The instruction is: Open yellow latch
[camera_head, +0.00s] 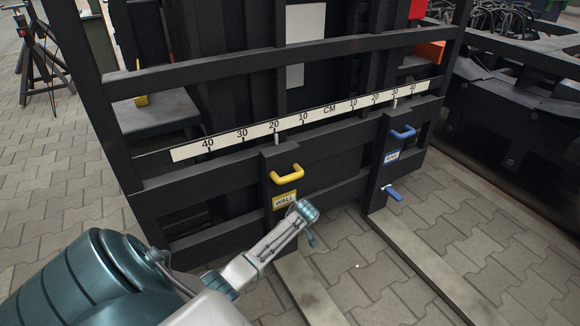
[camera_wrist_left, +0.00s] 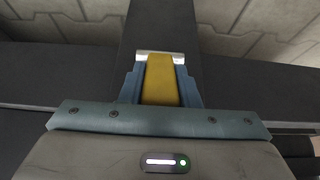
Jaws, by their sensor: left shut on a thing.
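The yellow latch (camera_wrist_left: 161,82) shows in the left wrist view between the two blue-grey fingers of my left gripper (camera_wrist_left: 160,72), which is shut on it. A pale metal plate shows at its far end. In the head view my left gripper (camera_head: 304,213) is at the lower part of the left fork upright, just below and right of the yellow WALL label (camera_head: 285,200). It hides the latch there. A yellow handle (camera_head: 287,175) sits above the label, apart from the gripper. My right gripper is out of view.
A black fork carriage with a CM scale (camera_head: 300,121) spans the view. Two forks extend over the paved floor (camera_head: 365,262). A black frame stands at right.

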